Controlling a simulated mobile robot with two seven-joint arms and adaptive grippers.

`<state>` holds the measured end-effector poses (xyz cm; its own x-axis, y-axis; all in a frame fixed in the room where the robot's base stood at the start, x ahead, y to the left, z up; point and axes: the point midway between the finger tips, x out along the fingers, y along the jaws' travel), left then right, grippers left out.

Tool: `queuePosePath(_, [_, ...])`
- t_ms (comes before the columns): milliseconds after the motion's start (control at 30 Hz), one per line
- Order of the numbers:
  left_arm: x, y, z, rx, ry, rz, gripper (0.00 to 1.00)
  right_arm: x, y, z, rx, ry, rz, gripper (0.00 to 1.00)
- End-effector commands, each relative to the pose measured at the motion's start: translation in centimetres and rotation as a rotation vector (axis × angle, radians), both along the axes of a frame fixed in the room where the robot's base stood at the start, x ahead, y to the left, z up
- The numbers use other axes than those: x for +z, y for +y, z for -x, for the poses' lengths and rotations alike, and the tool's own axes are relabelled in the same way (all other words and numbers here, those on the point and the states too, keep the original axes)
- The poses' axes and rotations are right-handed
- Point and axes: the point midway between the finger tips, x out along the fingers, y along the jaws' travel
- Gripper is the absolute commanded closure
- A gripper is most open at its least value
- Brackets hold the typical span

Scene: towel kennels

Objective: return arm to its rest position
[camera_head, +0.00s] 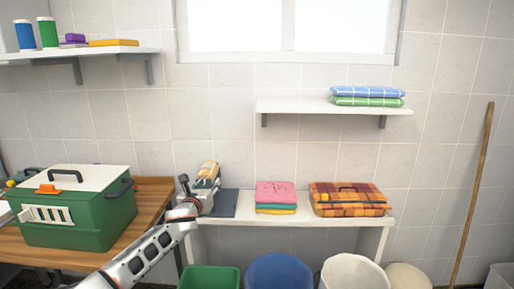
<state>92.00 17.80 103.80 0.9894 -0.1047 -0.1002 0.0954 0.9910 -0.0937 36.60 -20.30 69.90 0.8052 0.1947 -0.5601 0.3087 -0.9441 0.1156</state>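My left arm (145,255) reaches in from the bottom left toward the left end of the low white bench (330,221). My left gripper (208,176) is at that end, over or beside a dark folded towel (224,203). A small tan shape shows at its tip, and I cannot tell whether it is part of the gripper or a separate thing. Whether the fingers are open or shut is too small to tell. My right gripper is not in view.
A green pet carrier (75,228) stands on the wooden table (150,200) left of my arm. The bench holds a pink-topped towel stack (276,195) and an orange plaid towel (349,199). Green (209,279), blue (279,272) and white bins (353,273) stand in front. A wall shelf (300,106) is above.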

Motion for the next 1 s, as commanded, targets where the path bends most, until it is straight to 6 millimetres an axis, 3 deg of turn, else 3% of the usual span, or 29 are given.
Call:
queuePosePath(33, [-2.7,-0.9,1.3,-0.009,0.036,0.078,0.63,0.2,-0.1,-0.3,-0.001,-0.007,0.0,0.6])
queuePosePath(167, [-9.0,-2.8,5.2,-0.013,0.133,0.324,0.63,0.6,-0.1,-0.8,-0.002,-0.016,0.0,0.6])
queuePosePath(300, [-15.8,-4.5,10.8,0.014,0.255,0.639,0.63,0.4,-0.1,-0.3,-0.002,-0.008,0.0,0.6])
queuePosePath(500, [-23.5,-5.6,19.5,0.111,0.417,1.087,0.63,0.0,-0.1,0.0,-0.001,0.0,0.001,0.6])
queuePosePath(700, [-28.9,-5.2,28.7,0.267,0.542,1.519,0.63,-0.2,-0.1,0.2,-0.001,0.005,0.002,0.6])
queuePosePath(1000, [-33.4,-2.2,42.6,0.589,0.624,2.12,0.63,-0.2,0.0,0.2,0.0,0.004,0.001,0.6])
